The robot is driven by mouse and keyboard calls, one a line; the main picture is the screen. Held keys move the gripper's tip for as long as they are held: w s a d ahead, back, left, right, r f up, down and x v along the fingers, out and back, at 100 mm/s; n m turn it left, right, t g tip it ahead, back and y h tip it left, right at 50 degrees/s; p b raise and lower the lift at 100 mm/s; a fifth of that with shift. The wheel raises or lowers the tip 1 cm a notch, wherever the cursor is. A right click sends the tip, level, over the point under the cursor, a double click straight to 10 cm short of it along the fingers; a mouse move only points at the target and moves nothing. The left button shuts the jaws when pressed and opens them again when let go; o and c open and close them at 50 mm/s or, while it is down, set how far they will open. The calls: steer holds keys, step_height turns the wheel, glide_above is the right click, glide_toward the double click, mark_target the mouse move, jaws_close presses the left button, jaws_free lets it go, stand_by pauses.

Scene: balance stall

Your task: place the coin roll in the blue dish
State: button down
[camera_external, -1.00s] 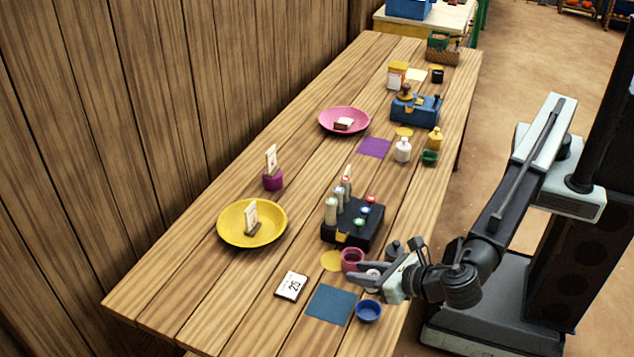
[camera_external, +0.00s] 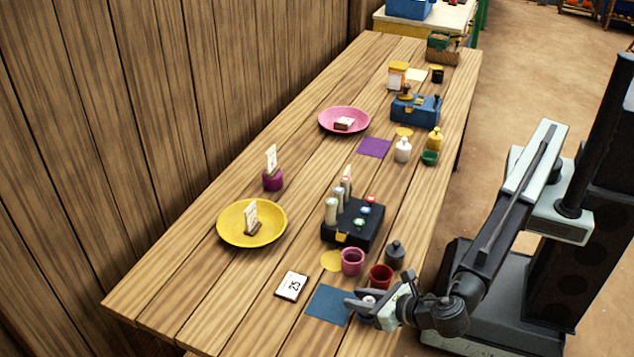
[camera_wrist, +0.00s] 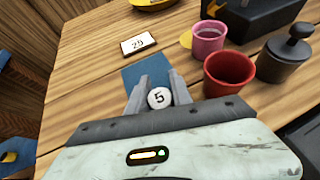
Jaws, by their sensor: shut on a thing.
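My gripper (camera_external: 356,305) is low over the near right part of the table. In the wrist view its jaws (camera_wrist: 157,82) are shut on the coin roll (camera_wrist: 159,97), which shows a round white end marked 5. A little of the roll's pale end shows between the jaws in the external view (camera_external: 369,300). The blue dish is hidden in both current views; my gripper covers the spot where it showed earlier, right of the blue mat (camera_external: 328,304). Whether the roll touches the dish cannot be seen.
A red cup (camera_external: 381,276), a pink cup (camera_external: 352,262) and a dark lidded pot (camera_external: 395,256) stand close behind my gripper. A black box with rolls (camera_external: 352,224) is farther back. A number card (camera_external: 291,286) lies left of the mat. Bare table lies farther left.

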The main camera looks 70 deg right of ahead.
steer(key=c, duration=1.1)
jaws_free()
steer(key=shift+f, duration=0.1)
steer(key=shift+c, duration=0.2)
steer(key=shift+r, duration=0.25)
steer(key=p+v, duration=0.6)
steer(key=v, duration=0.6)
